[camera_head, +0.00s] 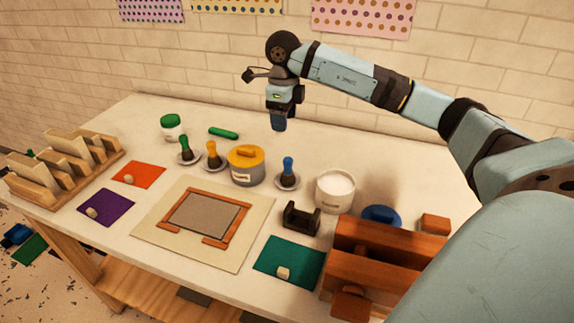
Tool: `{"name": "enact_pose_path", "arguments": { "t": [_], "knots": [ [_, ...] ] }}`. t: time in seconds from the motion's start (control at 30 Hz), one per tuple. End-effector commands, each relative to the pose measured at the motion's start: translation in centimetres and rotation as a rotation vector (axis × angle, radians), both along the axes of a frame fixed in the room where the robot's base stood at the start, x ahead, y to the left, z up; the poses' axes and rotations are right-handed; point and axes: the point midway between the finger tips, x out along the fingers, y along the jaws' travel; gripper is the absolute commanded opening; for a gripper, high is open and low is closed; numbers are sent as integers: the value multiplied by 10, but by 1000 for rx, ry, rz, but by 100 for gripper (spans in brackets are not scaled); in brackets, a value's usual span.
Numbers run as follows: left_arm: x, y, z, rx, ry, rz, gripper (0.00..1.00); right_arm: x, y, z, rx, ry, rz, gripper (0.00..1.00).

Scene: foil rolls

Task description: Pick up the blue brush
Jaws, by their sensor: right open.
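The blue brush (288,168) stands upright, blue handle up and dark bristles down, on a small grey dish right of the yellow-lidded pot. My right gripper (279,124) points down, open, above the back of the table. It is behind and above the blue brush and apart from it. The gap between its fingers is hard to make out from this side. My left gripper is not in view.
A green-handled brush (184,148) and an orange-handled brush (212,153) stand left of the yellow-lidded pot (246,164). A white tub (334,190), a black holder (301,217) and a brown wooden box (372,262) are to the right. The back of the table is mostly clear.

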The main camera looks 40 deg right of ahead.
Motion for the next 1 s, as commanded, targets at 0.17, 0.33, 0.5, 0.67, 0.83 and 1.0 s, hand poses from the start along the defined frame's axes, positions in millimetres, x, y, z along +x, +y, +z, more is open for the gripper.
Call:
{"name": "enact_pose_path", "arguments": {
  "t": [0.17,0.33,0.5,0.67,0.83,1.0],
  "knots": [
    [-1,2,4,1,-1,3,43,-1,0,-32,0,4,0,60],
    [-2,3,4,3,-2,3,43,-1,0,-63,1,3,0,60],
    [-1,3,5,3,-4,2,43,-1,0,-79,2,1,1,60],
    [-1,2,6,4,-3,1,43,-4,-2,-92,0,4,0,60],
    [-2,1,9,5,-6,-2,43,-9,-6,-118,1,4,0,60],
    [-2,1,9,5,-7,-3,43,-9,-6,-132,1,2,0,60]
  ]
}}
